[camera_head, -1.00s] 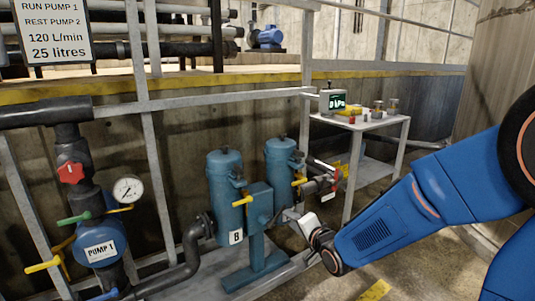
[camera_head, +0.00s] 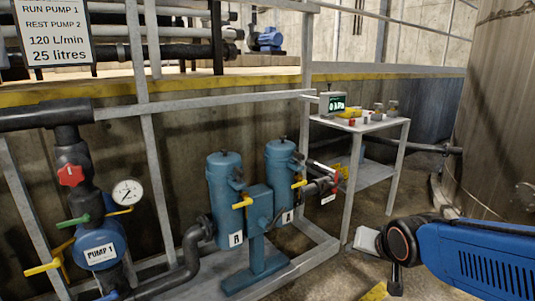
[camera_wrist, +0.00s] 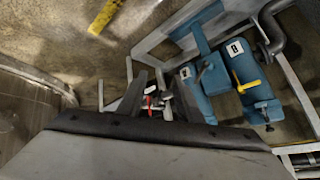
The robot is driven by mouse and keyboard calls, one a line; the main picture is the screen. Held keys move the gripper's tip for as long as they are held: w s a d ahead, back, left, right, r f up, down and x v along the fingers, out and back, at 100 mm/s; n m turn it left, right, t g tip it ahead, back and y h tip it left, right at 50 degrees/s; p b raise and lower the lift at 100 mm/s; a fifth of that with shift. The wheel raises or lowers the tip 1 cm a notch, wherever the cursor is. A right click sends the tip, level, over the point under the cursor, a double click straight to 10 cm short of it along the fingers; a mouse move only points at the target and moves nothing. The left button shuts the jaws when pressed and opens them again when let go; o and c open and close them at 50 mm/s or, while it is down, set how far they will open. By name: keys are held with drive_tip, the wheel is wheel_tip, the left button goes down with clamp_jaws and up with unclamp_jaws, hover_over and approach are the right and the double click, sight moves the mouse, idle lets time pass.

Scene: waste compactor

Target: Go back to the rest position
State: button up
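My gripper (camera_wrist: 158,82) shows in the wrist view as two dark fingers spread apart. I see no held object between them; a small red part shows in the gap, seemingly in the background. In the head view, my gripper end (camera_head: 393,278) hangs below my blue forearm at the lower right. It is apart from the two blue filter housings (camera_head: 225,190) and the table, with floor between. The fingers are hard to make out in that view.
A grey table (camera_head: 372,126) holds a display box (camera_head: 332,102) and small items. Pump 1 (camera_head: 100,245), a gauge (camera_head: 127,192) and metal railings stand at left. A large round tank (camera_head: 500,150) stands at right. Open floor lies between filters and tank.

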drive_tip(key=s+d+n+g, duration=0.1)
drive_tip(key=s+d+g, duration=0.1)
drive_tip(key=s, duration=0.7)
drive_tip(key=s+d+n+g, duration=0.1)
drive_tip(key=s+d+n, duration=0.1)
drive_tip(key=s, duration=0.7)
drive_tip(key=shift+r+n+g+h, duration=0.25)
drive_tip(key=shift+n+g+h, duration=0.05)
drive_tip(key=shift+g+h, duration=0.1)
drive_tip(key=shift+s+d, duration=0.1)
